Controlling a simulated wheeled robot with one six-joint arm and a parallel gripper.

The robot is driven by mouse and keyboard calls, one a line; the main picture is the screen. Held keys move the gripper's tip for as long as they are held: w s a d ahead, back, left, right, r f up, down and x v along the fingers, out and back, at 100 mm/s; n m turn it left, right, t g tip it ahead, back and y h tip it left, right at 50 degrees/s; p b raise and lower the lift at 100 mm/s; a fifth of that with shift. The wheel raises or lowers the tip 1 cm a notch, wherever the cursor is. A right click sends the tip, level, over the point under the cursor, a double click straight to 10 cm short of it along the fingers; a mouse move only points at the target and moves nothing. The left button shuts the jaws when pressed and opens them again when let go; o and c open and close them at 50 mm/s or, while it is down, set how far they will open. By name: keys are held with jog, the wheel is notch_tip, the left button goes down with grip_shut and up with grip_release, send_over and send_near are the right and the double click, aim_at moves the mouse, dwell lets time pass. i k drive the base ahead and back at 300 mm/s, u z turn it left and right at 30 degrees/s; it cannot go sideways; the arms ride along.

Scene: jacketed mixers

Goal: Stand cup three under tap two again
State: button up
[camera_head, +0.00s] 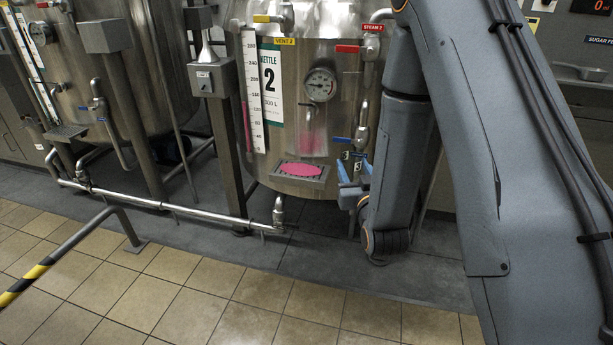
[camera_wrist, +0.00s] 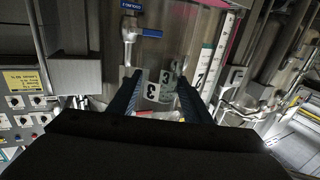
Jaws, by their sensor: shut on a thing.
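Cup three (camera_wrist: 152,92), a shiny cup with several white labels reading 3, is between the two blue fingers of my gripper (camera_wrist: 157,96) in the wrist view. My gripper is shut on it. In the head view my gripper (camera_head: 354,174) is low in front of kettle two (camera_head: 330,50), right of its drip tray; the cup is mostly hidden there. Tap two (camera_head: 362,124), with a blue lever, is above the gripper in the picture. It also shows in the wrist view (camera_wrist: 129,38), up and left of the cup. The drip tray (camera_head: 315,182) carries a round pink patch.
A steel pipe (camera_head: 160,205) runs low across the front left, with a striped rail (camera_head: 35,271) before it. Another kettle (camera_head: 110,60) stands left. A grey post (camera_head: 230,150) stands left of kettle two. The tiled floor in front is clear.

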aim_at(308, 170)
jog(key=k, duration=0.5)
jog(key=u, duration=1.45)
jog(key=i, duration=1.05)
jog(key=z, duration=2.5)
jog(key=i, duration=0.5)
jog(key=z, duration=0.05)
